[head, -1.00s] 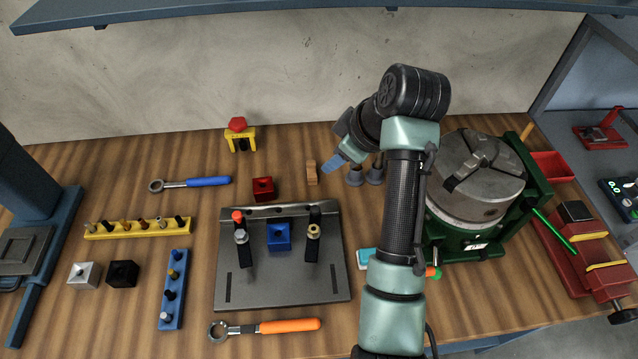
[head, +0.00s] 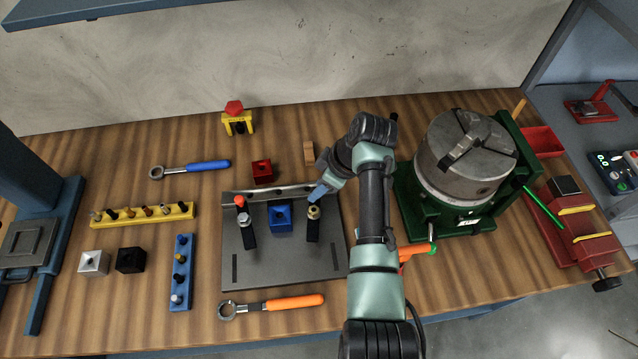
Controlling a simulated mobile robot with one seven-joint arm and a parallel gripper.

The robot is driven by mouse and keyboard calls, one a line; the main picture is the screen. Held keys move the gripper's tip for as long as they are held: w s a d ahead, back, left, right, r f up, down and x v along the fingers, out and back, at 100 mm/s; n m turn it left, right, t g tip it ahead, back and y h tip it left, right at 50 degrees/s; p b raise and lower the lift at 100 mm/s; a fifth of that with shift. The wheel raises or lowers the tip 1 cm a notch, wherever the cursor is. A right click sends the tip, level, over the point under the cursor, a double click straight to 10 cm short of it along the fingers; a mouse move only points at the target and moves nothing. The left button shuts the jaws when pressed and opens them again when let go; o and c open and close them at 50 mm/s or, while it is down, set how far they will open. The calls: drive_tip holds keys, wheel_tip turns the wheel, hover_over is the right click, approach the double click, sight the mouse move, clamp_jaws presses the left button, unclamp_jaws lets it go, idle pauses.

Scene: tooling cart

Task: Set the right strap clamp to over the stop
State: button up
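The grey fixture plate (head: 285,272) lies on the wooden bench, with a raised rail (head: 262,193) along its back edge; I cannot tell for sure which part is the stop. The right strap clamp (head: 313,233) is a black strap with a brass-coloured nut, lying front to back right of a blue block (head: 280,217). Its far end is partly hidden by my gripper. The left strap clamp (head: 249,238) has a silver nut and an orange-red tip near it. My gripper (head: 318,193) has blue fingers pointing down-left, just behind the brass nut. Contact and finger opening are unclear.
A red block (head: 262,172) and a small wooden block (head: 309,152) stand behind the plate. A large chuck (head: 465,160) on a green base is right of my arm. An orange-handled wrench (head: 290,302) lies in front of the plate. Bench left of the plate holds racks and blocks.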

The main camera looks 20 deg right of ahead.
drive_tip(key=shift+w+a+f, duration=0.1)
drive_tip(key=shift+w+f, duration=0.05)
drive_tip(key=shift+f, duration=0.15)
clamp_jaws()
drive_tip(key=shift+m, duration=0.3)
drive_tip(key=shift+s+d+m+h+p, duration=0.2)
drive_tip(key=shift+s+m+h+p, duration=0.95)
drive_tip(key=shift+m, duration=1.45)
drive_tip(key=shift+s+d+m+h+p, duration=0.15)
drive_tip(key=shift+s+m+h+p, duration=0.55)
drive_tip(key=shift+m+p, duration=1.4)
drive_tip(key=shift+s+d+m+h+p, duration=0.2)
drive_tip(key=shift+s+m+h+p, duration=0.7)
drive_tip(key=shift+m, duration=2.2)
drive_tip(key=shift+w, duration=0.15)
